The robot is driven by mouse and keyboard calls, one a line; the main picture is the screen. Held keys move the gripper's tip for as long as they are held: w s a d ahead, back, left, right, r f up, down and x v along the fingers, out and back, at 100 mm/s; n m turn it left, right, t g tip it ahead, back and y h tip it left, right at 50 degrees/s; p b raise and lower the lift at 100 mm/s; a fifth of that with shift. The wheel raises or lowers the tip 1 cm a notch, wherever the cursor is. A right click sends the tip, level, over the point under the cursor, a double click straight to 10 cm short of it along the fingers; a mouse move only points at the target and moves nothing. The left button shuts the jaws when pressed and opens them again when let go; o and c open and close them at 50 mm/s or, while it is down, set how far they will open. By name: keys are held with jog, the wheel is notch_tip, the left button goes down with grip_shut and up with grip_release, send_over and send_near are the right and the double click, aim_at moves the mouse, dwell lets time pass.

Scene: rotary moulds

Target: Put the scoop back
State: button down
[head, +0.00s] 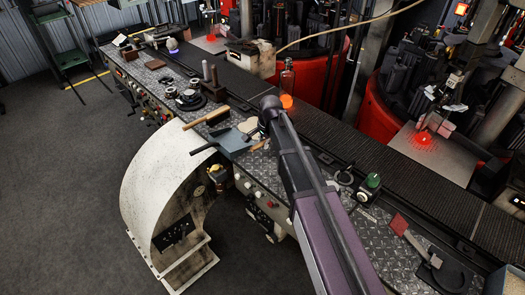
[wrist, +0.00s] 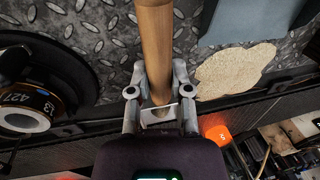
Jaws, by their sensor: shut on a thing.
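My gripper (wrist: 160,100) is shut around a round brown wooden handle (wrist: 155,45) in the wrist view. The handle runs up out of that view, and its far end is not shown, so I cannot tell from it alone whether this is the scoop. In the head view a short piece of the wooden handle (head: 258,147) shows beside my arm, which hides my fingers. A blue-grey pan-shaped scoop with a black handle (head: 232,139) lies on the bench just left of it; its blue-grey edge (wrist: 245,20) is at the upper right in the wrist view.
A cream patch (wrist: 235,70) lies beside the pan. A wooden-handled brush (head: 208,118) lies further left. A glass bottle (head: 287,77) stands behind my arm. A black round part (wrist: 40,85) is left of my gripper.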

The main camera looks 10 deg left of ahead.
aim_at(264, 156)
jog(key=shift+f, duration=0.1)
jog(key=shift+f+b, duration=1.85)
jog(key=shift+b, duration=0.1)
jog(key=shift+f, duration=0.1)
jog(key=c, duration=0.5)
grip_release()
jog(key=shift+c, duration=0.2)
jog(key=shift+r, duration=0.2)
notch_tip(264, 156, up, 12)
jog(key=s+d+p, duration=0.1)
jog(key=p, duration=1.1)
jog(key=shift+s+d+f, duration=0.15)
jog(key=shift+s+d, duration=0.15)
